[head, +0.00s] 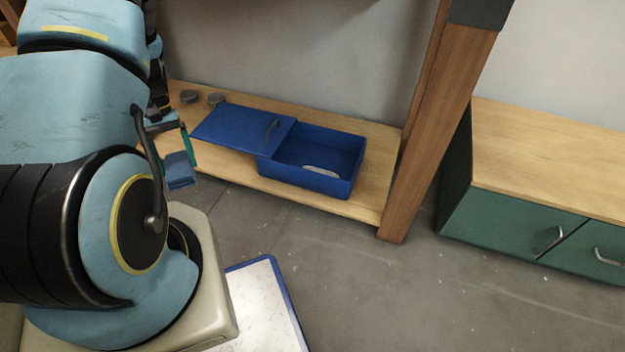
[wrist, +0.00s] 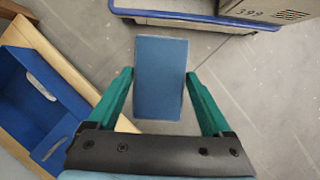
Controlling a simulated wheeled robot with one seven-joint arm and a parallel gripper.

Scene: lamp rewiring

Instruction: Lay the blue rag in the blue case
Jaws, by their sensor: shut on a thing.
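The blue rag (head: 180,172) hangs from my gripper (head: 184,142) in the head view, left of the blue case and out over the floor. In the wrist view the rag (wrist: 160,90) is a flat blue rectangle between the green fingers of my gripper (wrist: 160,74), which is shut on it. The blue case (head: 345,182) stands open on a low wooden shelf. Its lid (head: 235,126) with a dark handle lies out to the left. The case (wrist: 62,118) is partly in view at the left of the wrist view.
The wooden shelf (head: 380,200) has a thick wooden post (head: 430,140) close to the right of the case. Two small dark round things (head: 216,100) sit behind the lid. A green cabinet (head: 510,222) stands farther right.

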